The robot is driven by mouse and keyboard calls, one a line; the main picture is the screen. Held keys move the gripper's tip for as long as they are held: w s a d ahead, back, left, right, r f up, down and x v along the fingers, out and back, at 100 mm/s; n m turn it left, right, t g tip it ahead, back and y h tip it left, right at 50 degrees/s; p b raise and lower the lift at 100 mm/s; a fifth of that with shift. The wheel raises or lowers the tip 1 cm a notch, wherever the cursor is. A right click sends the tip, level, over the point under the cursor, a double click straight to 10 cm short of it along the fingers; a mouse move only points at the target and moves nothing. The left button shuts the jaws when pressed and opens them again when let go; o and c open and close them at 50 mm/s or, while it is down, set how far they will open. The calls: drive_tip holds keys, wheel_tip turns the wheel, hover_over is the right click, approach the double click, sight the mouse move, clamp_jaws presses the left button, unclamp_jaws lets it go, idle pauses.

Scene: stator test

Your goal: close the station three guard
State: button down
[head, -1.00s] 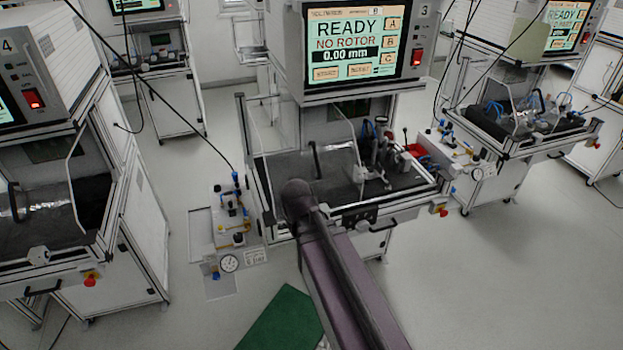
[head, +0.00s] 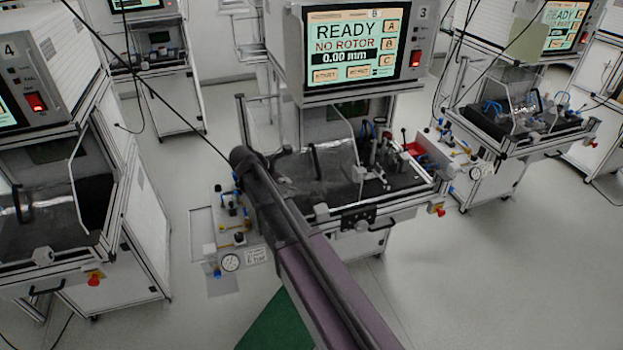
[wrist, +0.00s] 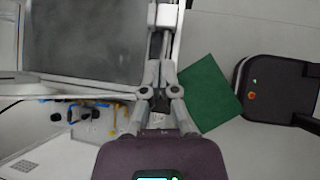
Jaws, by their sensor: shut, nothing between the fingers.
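Station three (head: 290,60) stands in the middle of the head view, with "3" beside its lit screen. Its clear guard (head: 338,160) has a black upright handle (head: 315,158) and shows over the left part of the work bay. The fixture (head: 380,165) to its right shows; I cannot tell how far the guard stands open. My arm reaches to the bay's front left corner, left of the handle, and hides my gripper there. In the wrist view my gripper (wrist: 160,70) is shut and empty, beside a pale frame rail and apart from any handle I can see.
Station four (head: 40,85) is at the left. A green mat (head: 280,328) lies on the floor. Open floor lies at the front right.

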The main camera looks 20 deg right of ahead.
sight(312, 180)
drive_tip(key=shift+w+a+r+n, duration=0.2)
drive_tip(key=shift+w+r+n, duration=0.3)
drive_tip(key=shift+w+n, duration=0.3)
drive_tip(key=shift+d+f, duration=0.1)
drive_tip(key=shift+f, duration=0.05)
drive_tip(key=b+x, duration=0.7)
drive_tip(key=x, duration=0.2)
drive_tip(key=shift+w+d+f, duration=0.1)
drive_tip(key=shift+d+f, duration=0.1)
drive_tip(key=shift+d, duration=0.1)
drive_tip(key=shift+w+d+r, duration=0.1)
drive_tip(key=shift+w+d, duration=0.1)
drive_tip(key=shift+d, duration=0.5)
drive_tip(key=shift+w+d, duration=0.2)
drive_tip(key=shift+d, duration=0.5)
drive_tip(key=shift+w+d, duration=0.2)
drive_tip(key=shift+d, duration=0.45)
